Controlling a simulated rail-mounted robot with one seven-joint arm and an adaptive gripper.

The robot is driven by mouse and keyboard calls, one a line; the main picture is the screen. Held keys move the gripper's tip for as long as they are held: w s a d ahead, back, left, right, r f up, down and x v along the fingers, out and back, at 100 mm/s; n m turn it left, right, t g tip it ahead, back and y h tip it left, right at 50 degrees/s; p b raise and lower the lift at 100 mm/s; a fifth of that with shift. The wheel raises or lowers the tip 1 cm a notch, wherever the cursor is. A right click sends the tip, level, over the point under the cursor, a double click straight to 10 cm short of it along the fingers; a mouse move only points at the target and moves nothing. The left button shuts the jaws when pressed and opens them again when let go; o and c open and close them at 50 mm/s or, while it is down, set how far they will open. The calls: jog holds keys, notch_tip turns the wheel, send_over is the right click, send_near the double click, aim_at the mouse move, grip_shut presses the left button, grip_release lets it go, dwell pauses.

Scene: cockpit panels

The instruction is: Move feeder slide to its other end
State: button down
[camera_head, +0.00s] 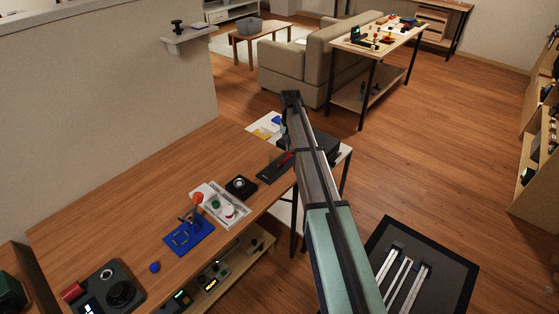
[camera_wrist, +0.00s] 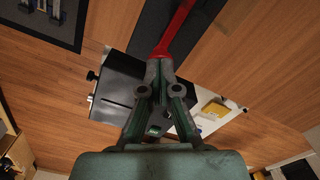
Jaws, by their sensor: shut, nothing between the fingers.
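A long dark base with a red bar (camera_head: 284,159) lies near the far right edge of the wooden table. In the wrist view the red bar (camera_wrist: 178,28) slants along a dark strip (camera_wrist: 150,22) just beyond my fingertips. This may be the feeder slide, but I cannot be sure. My gripper (camera_wrist: 159,64) is shut and empty, its tips close to the bar's near end; I cannot tell whether they touch. A dark panel with several pale rails (camera_head: 402,277) is at the lower right.
The wooden table (camera_head: 110,205) holds a black knob box (camera_head: 240,186), a grey tray (camera_head: 237,217), a blue base with an orange-topped lever (camera_head: 188,238) and a dark control box (camera_head: 110,290). A white surface with a black box (camera_head: 323,147) adjoins its far end.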

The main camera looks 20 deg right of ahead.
jog(key=shift+w+d+f, duration=0.1)
jog(key=shift+w+d, duration=0.2)
jog(key=shift+d, duration=0.2)
dwell(0.6)
jog(key=shift+r+p, duration=1.65)
jog(key=shift+r, duration=1.9)
jog(key=shift+w, duration=0.1)
